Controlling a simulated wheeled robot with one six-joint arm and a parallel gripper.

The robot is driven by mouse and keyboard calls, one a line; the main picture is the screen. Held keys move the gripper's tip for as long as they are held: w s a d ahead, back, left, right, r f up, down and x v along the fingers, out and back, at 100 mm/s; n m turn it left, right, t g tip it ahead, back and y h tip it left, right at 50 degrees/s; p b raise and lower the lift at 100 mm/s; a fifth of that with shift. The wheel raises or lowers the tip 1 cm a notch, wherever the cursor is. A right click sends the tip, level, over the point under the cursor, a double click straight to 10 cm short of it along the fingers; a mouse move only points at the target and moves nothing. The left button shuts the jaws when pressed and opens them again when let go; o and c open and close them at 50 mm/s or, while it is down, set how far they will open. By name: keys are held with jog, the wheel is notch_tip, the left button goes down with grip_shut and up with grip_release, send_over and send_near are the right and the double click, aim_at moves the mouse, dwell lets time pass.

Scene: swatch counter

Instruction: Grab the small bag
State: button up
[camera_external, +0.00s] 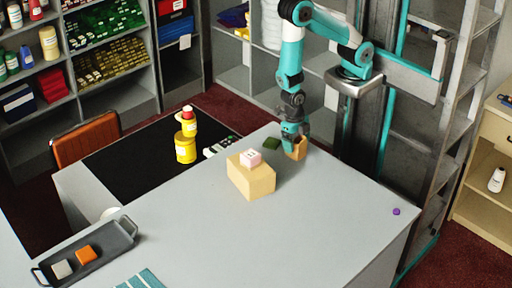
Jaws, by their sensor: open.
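My gripper (294,142) points down at the back right of the grey counter (330,215). It is open, just above or around a small tan-orange object (300,149). This object is partly hidden by the gripper; it may be the small bag, but its shape is too small to tell. I cannot tell whether the fingers touch it. A dark green small item (271,143) lies just left of the gripper.
A tan box (251,182) with a pink-and-white block (250,158) on top stands close in front. Yellow containers (186,147) stand on a black mat (125,155). A dark tray (100,262) holds two small blocks. The counter's right side is mostly clear, with a purple piece (396,212).

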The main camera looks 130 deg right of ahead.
jog(key=shift+f, duration=0.55)
jog(key=c, duration=1)
